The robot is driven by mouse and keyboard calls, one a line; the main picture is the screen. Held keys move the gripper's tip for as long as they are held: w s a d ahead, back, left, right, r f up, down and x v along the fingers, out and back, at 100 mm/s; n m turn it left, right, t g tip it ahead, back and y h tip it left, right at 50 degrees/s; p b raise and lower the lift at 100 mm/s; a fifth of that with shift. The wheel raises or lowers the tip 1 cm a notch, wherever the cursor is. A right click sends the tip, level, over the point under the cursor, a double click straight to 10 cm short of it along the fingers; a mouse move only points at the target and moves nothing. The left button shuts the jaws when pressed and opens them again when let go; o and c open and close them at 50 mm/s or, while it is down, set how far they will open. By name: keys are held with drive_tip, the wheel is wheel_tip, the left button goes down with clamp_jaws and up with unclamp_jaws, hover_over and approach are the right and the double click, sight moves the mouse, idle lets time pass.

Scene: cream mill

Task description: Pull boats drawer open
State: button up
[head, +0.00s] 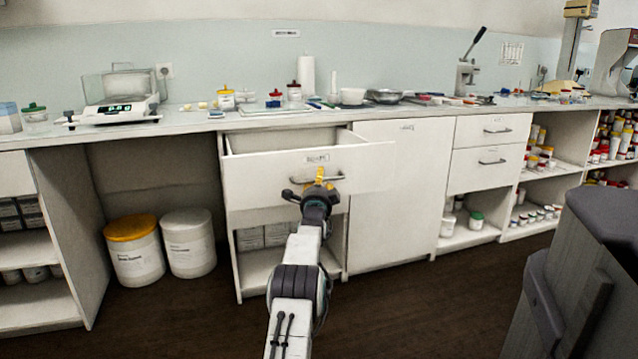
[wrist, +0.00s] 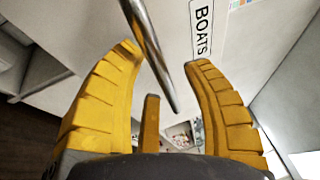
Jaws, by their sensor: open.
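The boats drawer (head: 266,186) is a white drawer front below the counter, standing pulled out so that its open interior shows behind the front. Its label (wrist: 203,25) reads BOATS in the wrist view. A metal bar handle (head: 317,179) is fixed across its front, and this handle also shows in the wrist view (wrist: 150,52). My gripper (head: 320,175) is at the handle with its yellow fingers open. In the wrist view the fingers (wrist: 166,55) stand apart, with the bar passing between their tips. I cannot tell whether either finger touches it.
The counter (head: 185,124) above carries a balance (head: 118,108), jars and bowls. A white cupboard door (head: 395,190) is right of the drawer. Two tubs, one yellow-lidded (head: 135,255) and one white (head: 188,245), stand left. An open shelf (head: 262,265) lies below the drawer. Dark floor is clear in front.

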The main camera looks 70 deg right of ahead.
drive_tip(key=shift+s+a, duration=0.1)
drive_tip(key=v, duration=1.1)
drive_tip(key=shift+a, duration=0.4)
idle(1.0)
